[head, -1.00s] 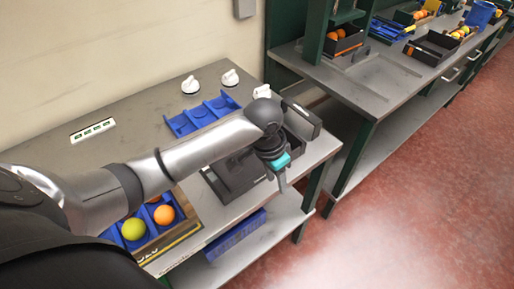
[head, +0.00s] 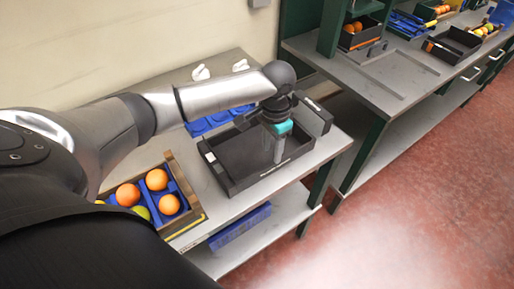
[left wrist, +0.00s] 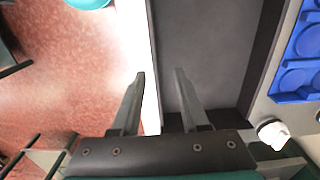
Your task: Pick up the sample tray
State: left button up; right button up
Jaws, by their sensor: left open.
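The black open tray (head: 262,181), which I take to be the sample tray, lies on the grey table and looks empty. My left gripper (head: 276,157) points down over the tray's right part, fingers open and empty. In the left wrist view the tray's bare floor (left wrist: 205,50) lies beneath. There the open fingers (left wrist: 161,74) appear on either side of one tray wall, one over the tray and one over the pale table edge. I cannot tell how far above the wall they are. My left arm hides part of the tray's far side. My right gripper is not in view.
A blue compartment tray (head: 205,124) lies behind the black tray, partly hidden by my arm; it also shows in the left wrist view (left wrist: 297,55). A wooden-sided crate (head: 187,223) with oranges stands at left. A second bench (head: 375,95) is at right, beyond a gap.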

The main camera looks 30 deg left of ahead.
pick_arm(q)
jog(key=f, duration=0.2)
jog(key=d+f, duration=0.1)
jog(key=f, duration=0.2)
jog(key=shift+w+f+b, duration=0.2)
jog(key=shift+f+b, duration=0.15)
jog(key=shift+f, duration=0.4)
grip_shut()
dwell(0.9)
